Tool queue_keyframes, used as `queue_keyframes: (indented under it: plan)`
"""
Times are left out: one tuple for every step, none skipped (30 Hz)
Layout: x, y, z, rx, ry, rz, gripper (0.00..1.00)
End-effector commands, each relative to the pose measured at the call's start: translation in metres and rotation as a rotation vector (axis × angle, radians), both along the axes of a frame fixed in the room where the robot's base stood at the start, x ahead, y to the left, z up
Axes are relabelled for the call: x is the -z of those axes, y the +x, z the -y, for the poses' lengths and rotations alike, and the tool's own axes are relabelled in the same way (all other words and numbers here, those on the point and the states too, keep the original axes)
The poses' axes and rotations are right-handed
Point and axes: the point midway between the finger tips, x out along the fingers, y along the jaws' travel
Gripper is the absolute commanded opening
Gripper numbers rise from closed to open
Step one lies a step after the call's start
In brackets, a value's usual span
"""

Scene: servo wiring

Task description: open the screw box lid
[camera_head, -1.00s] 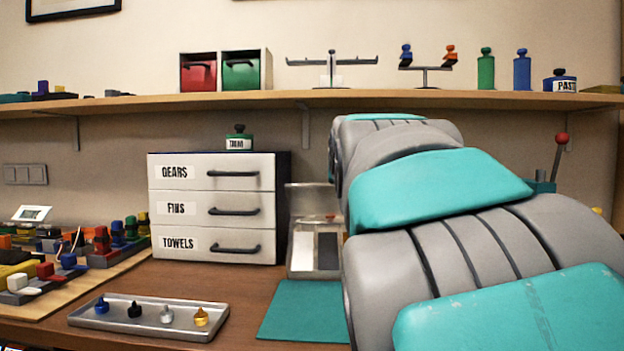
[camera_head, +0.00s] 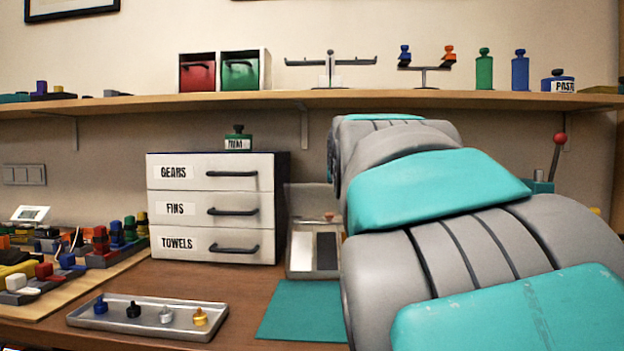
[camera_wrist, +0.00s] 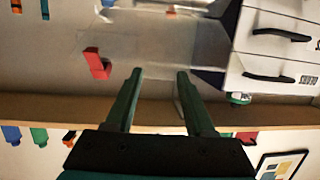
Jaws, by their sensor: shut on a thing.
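The screw box (camera_head: 301,262) stands on the bench right of the drawer unit, with light and dark compartments in view. Its clear lid (camera_head: 305,200) stands raised at the back of the box; my arm hides the right side. In the wrist view, the see-through lid (camera_wrist: 150,45) spans the space before my fingers. My gripper (camera_wrist: 159,76) has its two green fingers a little apart at the lid's edge, shut on the lid. The exact contact is hard to see. My gripper is hidden behind my arm in the head view.
A white drawer unit (camera_head: 212,208) stands close left of the box. A teal mat (camera_head: 300,310) lies in front, with a tray (camera_head: 150,318) of small bottles to its left. A shelf (camera_head: 250,100) runs above. A red-knobbed lever (camera_head: 559,140) stands at right.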

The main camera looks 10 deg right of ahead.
Motion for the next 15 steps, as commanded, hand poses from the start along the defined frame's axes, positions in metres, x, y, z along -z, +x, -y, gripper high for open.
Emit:
queue_keyframes:
  plan:
    - [0.0006, 0.0000, -0.0001, 0.000, 0.001, -0.002, 0.00]
    - [0.0006, 0.0000, -0.0001, 0.000, 0.001, -0.002, 0.00]
    - [0.0006, 0.0000, 0.0000, 0.000, 0.001, -0.002, 0.00]
    - [0.0006, 0.0000, 0.0000, 0.000, 0.001, -0.002, 0.00]
    - [0.0006, 0.0000, -0.0001, 0.000, 0.001, -0.002, 0.58]
    - [0.0005, -0.0001, -0.0001, 0.000, 0.001, -0.001, 0.62]
    - [0.0004, -0.0001, -0.0001, 0.000, 0.001, -0.001, 0.66]
    - [0.0004, -0.0001, -0.0001, 0.000, 0.000, -0.001, 0.69]
    - [0.0004, -0.0001, -0.0001, 0.000, 0.000, -0.001, 0.73]
    - [0.0004, -0.0001, -0.0001, 0.000, 0.000, -0.001, 0.77]
    - [0.0004, -0.0001, 0.0000, 0.000, 0.000, -0.001, 0.80]
    - [0.0003, -0.0001, 0.0000, 0.000, 0.000, -0.001, 0.85]
    - [0.0002, 0.0000, -0.0001, 0.000, 0.000, -0.001, 0.85]
    - [0.0003, 0.0000, -0.0001, 0.000, 0.000, -0.001, 0.85]
    - [0.0003, 0.0000, -0.0001, 0.000, 0.000, -0.001, 0.85]
